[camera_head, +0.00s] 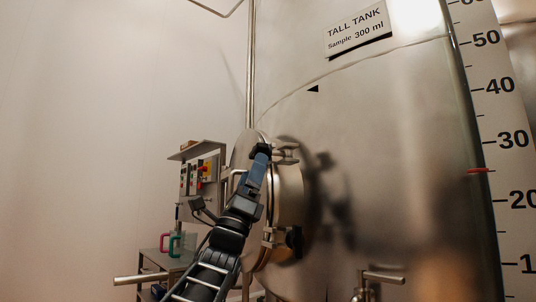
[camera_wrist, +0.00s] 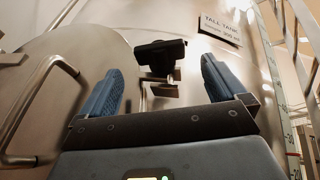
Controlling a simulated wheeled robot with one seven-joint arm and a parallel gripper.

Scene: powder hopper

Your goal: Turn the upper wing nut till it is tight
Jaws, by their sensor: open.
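The upper wing nut (camera_wrist: 158,52) is a black, broad-winged knob on a metal stem at the edge of the tank's round door. In the wrist view it shows ahead of my gripper (camera_wrist: 160,78), roughly centred between the two blue-padded fingers. The fingers are apart, with a visible gap on both sides of the stem. In the head view, the dark wing nut (camera_head: 262,149) shows at the tip of my gripper (camera_head: 258,166), partly hidden by it. I cannot tell whether any finger touches it. A lower black wing nut (camera_head: 294,240) sits on the lower clamp.
The round tank door (camera_wrist: 60,60) carries a bent metal handle (camera_wrist: 32,105) at the left of the wrist view. A control box (camera_head: 201,178) stands left of the tank. A side table (camera_head: 165,262) holds green and red-handled items. A pipe valve (camera_head: 380,277) juts out low right.

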